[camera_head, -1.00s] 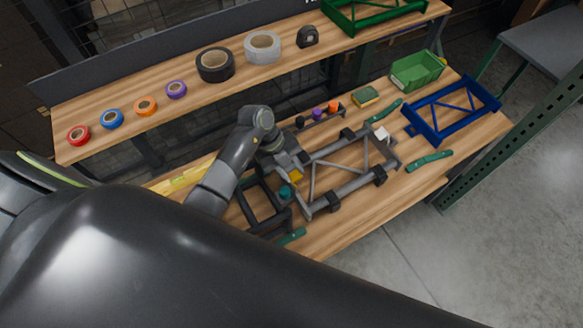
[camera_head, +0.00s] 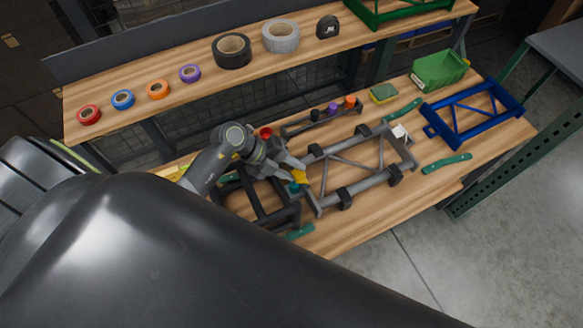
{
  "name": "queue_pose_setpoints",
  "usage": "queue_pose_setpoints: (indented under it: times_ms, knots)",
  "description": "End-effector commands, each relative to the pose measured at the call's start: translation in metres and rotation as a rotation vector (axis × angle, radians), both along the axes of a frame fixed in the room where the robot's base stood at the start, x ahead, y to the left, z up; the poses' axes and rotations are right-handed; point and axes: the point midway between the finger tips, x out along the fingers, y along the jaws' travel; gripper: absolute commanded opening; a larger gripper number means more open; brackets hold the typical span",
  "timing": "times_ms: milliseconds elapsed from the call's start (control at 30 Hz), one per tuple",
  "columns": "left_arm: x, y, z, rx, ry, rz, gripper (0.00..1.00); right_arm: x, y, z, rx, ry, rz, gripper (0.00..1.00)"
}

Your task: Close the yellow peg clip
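The yellow peg clip (camera_head: 299,177) shows as a small yellow piece at the left end of the grey frame (camera_head: 345,190) on the wooden bench. My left gripper (camera_head: 292,170) reaches in from the left, right beside the yellow clip, and partly covers it. Its fingers are too small and overlapped to tell whether they are open or touch the clip. Whether the clip is open or closed is also not clear. A teal piece (camera_head: 293,188) sits just below the yellow clip. My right gripper is not in view.
A dark frame (camera_head: 262,222) lies left of the grey one. A rail with purple (camera_head: 333,108) and orange (camera_head: 350,101) knobs is behind. A blue frame (camera_head: 470,112), green bin (camera_head: 439,70) and green strips (camera_head: 447,163) lie to the right. Tape rolls (camera_head: 232,51) stand on the shelf.

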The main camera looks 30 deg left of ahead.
Motion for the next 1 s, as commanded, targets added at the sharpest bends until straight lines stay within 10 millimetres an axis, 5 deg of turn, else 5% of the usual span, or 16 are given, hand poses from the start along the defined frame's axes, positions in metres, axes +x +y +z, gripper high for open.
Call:
queue_pose_setpoints:
  times_ms: [133, 567, 1000]
  knots:
    - [0.001, 0.0, 0.001, 0.0, -0.002, 0.0, 0.48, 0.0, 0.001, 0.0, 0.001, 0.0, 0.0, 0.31]
    - [0.0, 0.001, 0.001, 0.001, 0.0, 0.001, 0.48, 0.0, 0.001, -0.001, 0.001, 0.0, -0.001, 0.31]
    - [-0.017, 0.046, 0.04, 0.008, -0.002, -0.002, 0.48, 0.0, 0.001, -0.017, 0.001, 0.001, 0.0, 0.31]
